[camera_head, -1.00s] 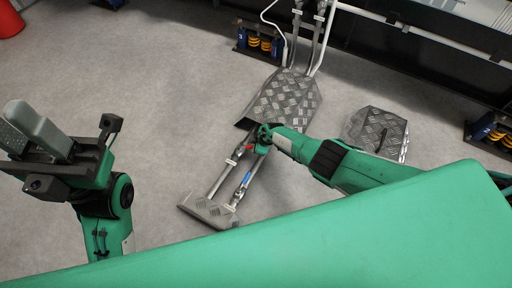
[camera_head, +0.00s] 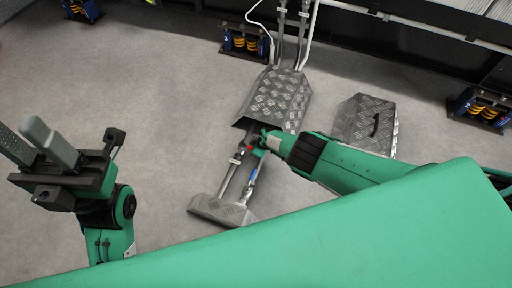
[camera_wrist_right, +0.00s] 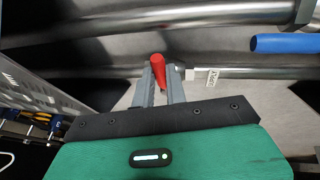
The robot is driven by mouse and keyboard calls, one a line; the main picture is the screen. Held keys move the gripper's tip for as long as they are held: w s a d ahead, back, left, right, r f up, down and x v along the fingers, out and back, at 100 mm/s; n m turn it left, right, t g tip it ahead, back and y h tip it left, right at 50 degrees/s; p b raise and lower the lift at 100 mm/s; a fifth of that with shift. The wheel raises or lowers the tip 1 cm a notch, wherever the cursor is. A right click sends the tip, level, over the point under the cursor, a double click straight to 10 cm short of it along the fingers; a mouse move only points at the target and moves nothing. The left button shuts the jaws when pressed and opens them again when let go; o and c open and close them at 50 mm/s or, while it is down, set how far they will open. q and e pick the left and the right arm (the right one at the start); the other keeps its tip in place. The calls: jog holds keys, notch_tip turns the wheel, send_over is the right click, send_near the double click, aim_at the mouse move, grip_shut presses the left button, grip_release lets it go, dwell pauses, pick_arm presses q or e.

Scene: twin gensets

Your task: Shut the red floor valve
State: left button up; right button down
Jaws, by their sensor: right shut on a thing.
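The red valve handle (camera_head: 250,148) shows as a small red patch at my right gripper (camera_head: 262,142), in the open floor channel between two checker-plate covers. In the right wrist view the red handle (camera_wrist_right: 159,70) stands between the two grey fingers of my right gripper (camera_wrist_right: 160,82), which is shut on it. The valve's pipe (camera_wrist_right: 235,73) runs behind it with a white tag reading "SUPPLY". The valve body is largely hidden by the fingers. My left gripper (camera_head: 38,145) is raised at the left, open and empty, away from the valve.
A blue valve handle (camera_head: 253,173) sits on the neighbouring pipe and also shows in the wrist view (camera_wrist_right: 285,43). A lifted-off checker-plate cover (camera_head: 362,125) lies to the right. Fixed covers (camera_head: 280,98) and (camera_head: 222,210) bound the channel. Floor at left is clear.

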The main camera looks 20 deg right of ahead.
jog(key=shift+a, duration=0.1)
jog(key=c, duration=1.4)
grip_release()
jog(key=shift+r, duration=0.15)
